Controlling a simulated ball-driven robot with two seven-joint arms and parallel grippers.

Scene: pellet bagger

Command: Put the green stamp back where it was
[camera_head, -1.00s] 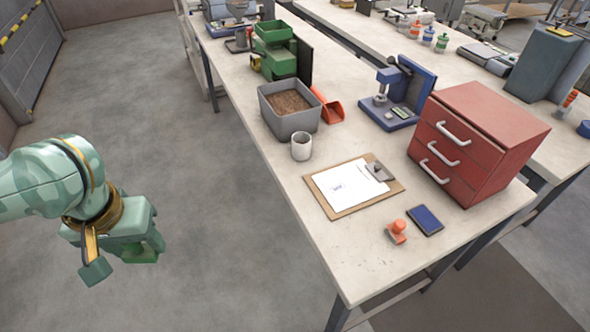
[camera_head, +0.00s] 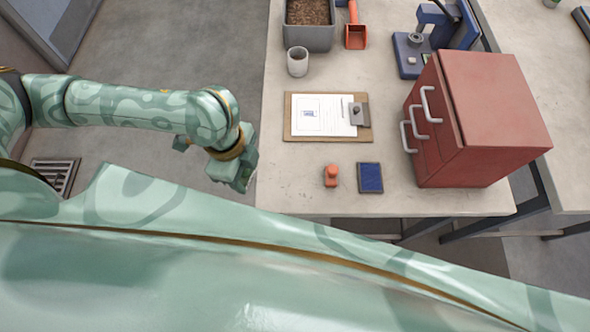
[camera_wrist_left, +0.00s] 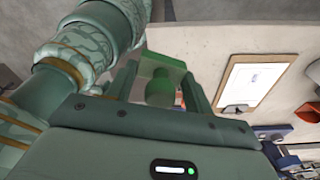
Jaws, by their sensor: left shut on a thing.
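The green stamp (camera_wrist_left: 160,90) is between the fingers of my left gripper in the left wrist view, its rounded handle toward the palm and its flat green base outward. My left gripper (camera_head: 245,180) is shut on it. In the head view the gripper is just off the table's left edge, left of the orange stamp, and the green stamp is mostly hidden by it. The orange stamp (camera_head: 331,176) stands upright on the table, left of the blue ink pad (camera_head: 370,178). My right gripper is not in view.
A clipboard (camera_head: 288,115) with a marked paper lies behind the orange stamp and also shows in the wrist view (camera_wrist_left: 228,88). Table left of the orange stamp is bare.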

